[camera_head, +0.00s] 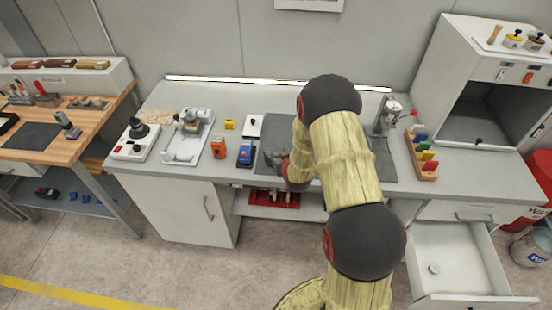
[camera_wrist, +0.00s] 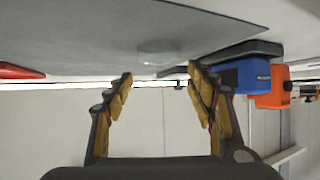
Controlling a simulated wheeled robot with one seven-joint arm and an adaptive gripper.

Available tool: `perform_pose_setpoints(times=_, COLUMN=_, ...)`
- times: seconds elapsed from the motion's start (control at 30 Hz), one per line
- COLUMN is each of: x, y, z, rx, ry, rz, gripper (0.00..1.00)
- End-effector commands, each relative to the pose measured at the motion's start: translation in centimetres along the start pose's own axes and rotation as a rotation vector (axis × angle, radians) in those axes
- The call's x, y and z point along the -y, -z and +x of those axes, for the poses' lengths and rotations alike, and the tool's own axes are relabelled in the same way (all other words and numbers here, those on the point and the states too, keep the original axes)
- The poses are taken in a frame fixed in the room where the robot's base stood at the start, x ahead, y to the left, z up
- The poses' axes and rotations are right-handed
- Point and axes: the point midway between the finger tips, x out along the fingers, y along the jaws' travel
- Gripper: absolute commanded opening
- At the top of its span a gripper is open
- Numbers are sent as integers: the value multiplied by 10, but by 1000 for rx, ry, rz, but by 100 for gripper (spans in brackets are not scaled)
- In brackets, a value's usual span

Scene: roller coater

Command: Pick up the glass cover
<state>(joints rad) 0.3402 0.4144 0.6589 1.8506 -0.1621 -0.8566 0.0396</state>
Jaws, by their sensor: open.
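A faint, clear round piece, which looks like the glass cover (camera_wrist: 162,55), sits on the grey mat (camera_wrist: 90,30) in the wrist view. It is pale and hard to make out, and I cannot tell its full shape. My gripper (camera_wrist: 160,72) is open, with one finger on each side of the picture and nothing between them. The clear piece shows just past the fingertips, roughly centred between them. In the head view, my gripper (camera_head: 273,157) is low over the left part of the mat (camera_head: 382,160). I cannot make out the cover there; my arm hides much of the mat.
A blue device (camera_head: 246,153) and an orange device (camera_head: 218,146) stand left of the mat. A press-like stand (camera_head: 390,117) and a rack of coloured pieces (camera_head: 421,155) stand to the right. An open drawer (camera_head: 450,250) juts out at the lower right.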

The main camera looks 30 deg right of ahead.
Motion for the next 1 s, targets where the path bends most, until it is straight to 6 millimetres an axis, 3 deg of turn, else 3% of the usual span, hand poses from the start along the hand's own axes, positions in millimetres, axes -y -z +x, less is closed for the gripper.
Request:
perform_pose_setpoints(times=0.13, x=0, y=-1, z=14, rx=1, ry=0, rz=0, gripper=55)
perform_pose_setpoints(times=0.43, x=0, y=0, z=16, rx=1, ry=0, rz=0, gripper=54)
perform_pose_setpoints(times=1.0, x=0, y=0, z=16, rx=1, ry=-1, rz=0, gripper=22)
